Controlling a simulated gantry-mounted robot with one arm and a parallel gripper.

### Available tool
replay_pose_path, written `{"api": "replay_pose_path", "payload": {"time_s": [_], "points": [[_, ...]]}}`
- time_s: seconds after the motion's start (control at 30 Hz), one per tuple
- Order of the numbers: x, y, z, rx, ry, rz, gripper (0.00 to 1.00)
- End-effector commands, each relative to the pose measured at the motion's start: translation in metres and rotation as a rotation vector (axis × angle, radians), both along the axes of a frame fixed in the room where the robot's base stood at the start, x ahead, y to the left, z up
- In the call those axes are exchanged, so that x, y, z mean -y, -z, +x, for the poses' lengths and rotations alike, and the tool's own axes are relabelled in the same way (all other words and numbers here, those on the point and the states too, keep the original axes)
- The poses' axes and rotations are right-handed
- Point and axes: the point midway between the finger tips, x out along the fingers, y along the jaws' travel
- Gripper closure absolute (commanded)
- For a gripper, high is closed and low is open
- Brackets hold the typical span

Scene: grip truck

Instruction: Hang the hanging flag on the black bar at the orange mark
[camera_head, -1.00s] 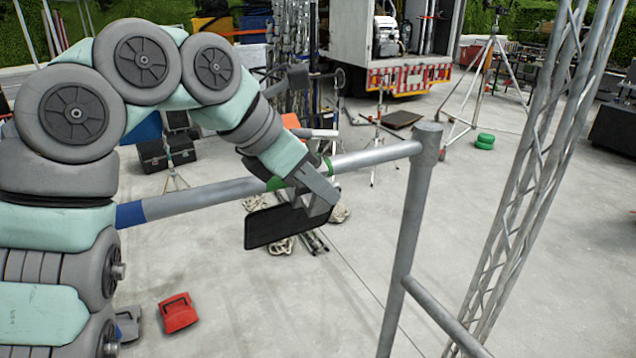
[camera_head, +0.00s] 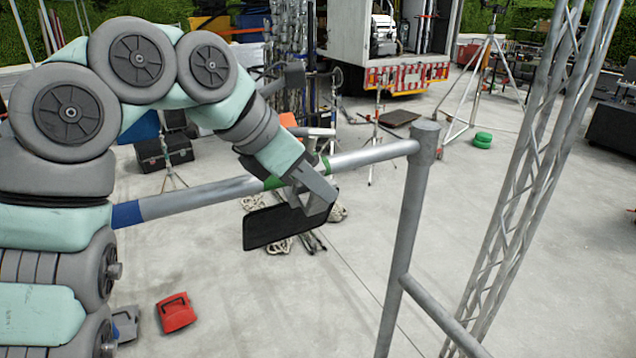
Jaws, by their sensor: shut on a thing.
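The flag is a black flat panel (camera_head: 282,227) hanging from a grey bracket (camera_head: 318,190). My gripper (camera_head: 303,177) is shut on this flag at the grey bracket, close in front of the bar. The bar (camera_head: 200,196) looks grey, not black. It runs from my arm at the left to an upright post at the right. It bears a blue mark (camera_head: 127,214) and a green mark (camera_head: 272,183) partly covered by my gripper. I see no clear orange mark on it. Whether the bracket touches the bar cannot be told.
The grey upright post (camera_head: 405,230) and a lattice truss (camera_head: 525,170) stand at the right. An orange patch (camera_head: 289,119) shows behind my arm; what it belongs to is unclear. A red case (camera_head: 176,312) lies on the floor.

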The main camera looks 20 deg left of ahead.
Motion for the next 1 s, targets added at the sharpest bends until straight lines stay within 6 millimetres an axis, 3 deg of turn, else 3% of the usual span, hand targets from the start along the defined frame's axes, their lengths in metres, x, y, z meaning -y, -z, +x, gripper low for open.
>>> {"api": "replay_pose_path", "payload": {"time_s": [0.03, 1.0], "points": [[-0.009, 0.001, 0.001, 0.000, -0.023, 0.002, 1.00], [-0.009, -0.025, 0.001, -0.001, -0.021, 0.001, 1.00]]}}
